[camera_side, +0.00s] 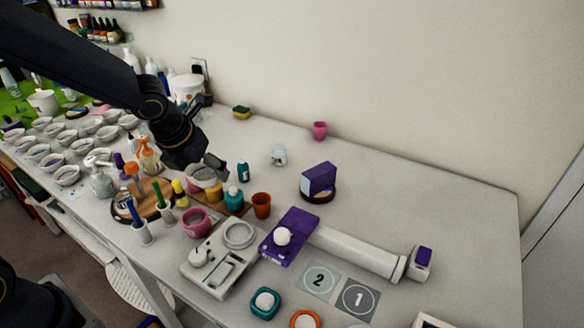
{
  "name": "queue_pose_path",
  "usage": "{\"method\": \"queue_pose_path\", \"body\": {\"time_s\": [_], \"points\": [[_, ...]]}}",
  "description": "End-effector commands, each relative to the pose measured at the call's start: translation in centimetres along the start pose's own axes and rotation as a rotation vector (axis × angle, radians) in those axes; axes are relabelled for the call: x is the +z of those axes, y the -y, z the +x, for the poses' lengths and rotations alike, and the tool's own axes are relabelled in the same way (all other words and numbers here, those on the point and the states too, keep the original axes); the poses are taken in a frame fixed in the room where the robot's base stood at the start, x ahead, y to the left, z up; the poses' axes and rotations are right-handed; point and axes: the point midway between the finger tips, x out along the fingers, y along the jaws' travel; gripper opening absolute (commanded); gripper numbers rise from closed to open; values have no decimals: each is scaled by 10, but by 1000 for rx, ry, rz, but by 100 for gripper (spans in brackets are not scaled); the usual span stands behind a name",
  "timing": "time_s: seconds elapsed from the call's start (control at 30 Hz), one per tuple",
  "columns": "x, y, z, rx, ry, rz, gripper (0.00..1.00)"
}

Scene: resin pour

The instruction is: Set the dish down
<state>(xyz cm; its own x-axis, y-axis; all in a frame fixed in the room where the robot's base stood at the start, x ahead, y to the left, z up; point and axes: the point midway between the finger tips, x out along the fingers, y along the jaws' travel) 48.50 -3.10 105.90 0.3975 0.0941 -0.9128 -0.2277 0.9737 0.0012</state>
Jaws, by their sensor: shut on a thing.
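My gripper (212,172) hangs over the work table, left of the middle of the picture, at the end of my dark arm. It is shut on a small pale dish (199,178). The dish appears to be above the bottles and cups around it. The fingertips are small and dark here, and their exact contact with the rim is hard to make out.
Marked tiles (357,299) lie front right. Several bowls fill the left.

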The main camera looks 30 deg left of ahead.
Motion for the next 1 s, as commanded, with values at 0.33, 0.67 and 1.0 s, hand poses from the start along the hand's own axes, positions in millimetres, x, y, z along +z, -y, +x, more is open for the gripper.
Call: {"method": "queue_pose_path", "body": {"time_s": [0.33, 0.67, 1.0], "points": [[50, 83, -6, -34, -1, 68, 36], [23, 240, -8, -129, -1, 289, 36], [-16, 293, 1, -175, 0, 391, 36]]}}
